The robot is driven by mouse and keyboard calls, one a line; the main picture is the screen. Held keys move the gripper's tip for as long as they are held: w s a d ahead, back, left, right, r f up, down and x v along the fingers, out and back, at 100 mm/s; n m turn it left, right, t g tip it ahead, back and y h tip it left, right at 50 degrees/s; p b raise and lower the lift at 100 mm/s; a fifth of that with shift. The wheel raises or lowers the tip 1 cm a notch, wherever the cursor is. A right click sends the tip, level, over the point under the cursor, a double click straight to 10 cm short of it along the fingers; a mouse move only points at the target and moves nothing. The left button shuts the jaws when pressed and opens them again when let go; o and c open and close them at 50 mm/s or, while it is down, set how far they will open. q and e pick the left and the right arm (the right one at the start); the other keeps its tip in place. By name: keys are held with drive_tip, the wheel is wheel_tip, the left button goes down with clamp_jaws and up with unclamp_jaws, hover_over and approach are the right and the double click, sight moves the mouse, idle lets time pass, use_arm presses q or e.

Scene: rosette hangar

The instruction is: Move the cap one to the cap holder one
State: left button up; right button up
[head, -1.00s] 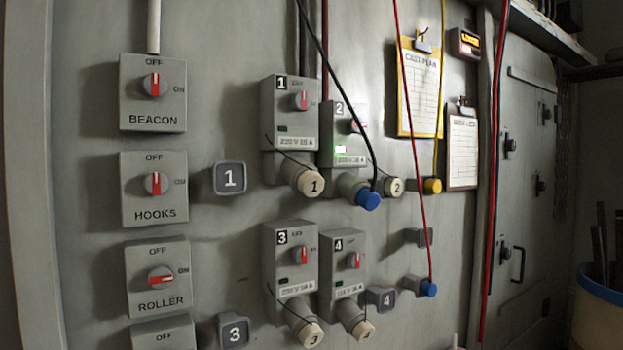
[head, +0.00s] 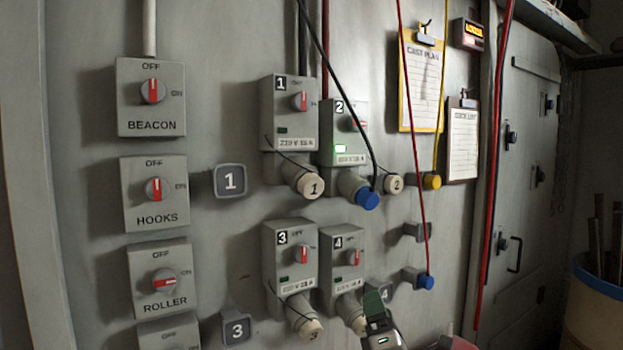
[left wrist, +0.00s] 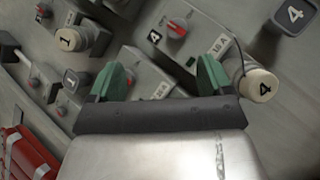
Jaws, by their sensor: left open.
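Cap one (head: 310,186) is a round cream cap marked 1. It sits on the grey socket under switch box 1 (head: 288,125), with a thin dark tether. A cap that looks like it reads 1 also shows in the left wrist view (left wrist: 72,39). Cap holder one (head: 230,180) is a dark grey square block marked 1, on the wall left of the cap. My left gripper (head: 378,303) has green fingertips and is low, in front of socket 4, right of and below cap one. In the left wrist view it (left wrist: 160,78) is open and empty. My right gripper is not seen.
Cap 3 (head: 309,330) and cap 4 (left wrist: 260,86) sit on the lower sockets. A blue plug (head: 367,200) with a black cable fills socket 2. Red and yellow cables hang to the right. Holder 3 (head: 236,329) is below holder one. Bare wall surrounds holder one.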

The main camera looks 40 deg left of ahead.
use_arm(q)
drive_tip(key=s+a+r+n+g+y+p, duration=0.1)
drive_tip(key=s+r+n+g+y, duration=0.15)
drive_tip(key=r+n, duration=0.3)
drive_tip(key=s+a+r+n+g+y, duration=0.1)
drive_tip(key=a+r+n+g+y, duration=0.2)
drive_tip(key=r, duration=0.4)
drive_tip(key=n+g+h+p, duration=0.15)
drive_tip(key=n+g, duration=0.25)
drive_tip(key=n, duration=0.5)
approach(314, 189)
drive_tip(key=shift+w+a+r+b, duration=0.2)
drive_tip(key=shift+a+b, duration=0.1)
drive_tip(key=shift+a, duration=0.15)
drive_tip(key=p+x, duration=0.3)
drive_tip(key=x, duration=0.4)
drive_tip(key=shift+x, duration=0.95)
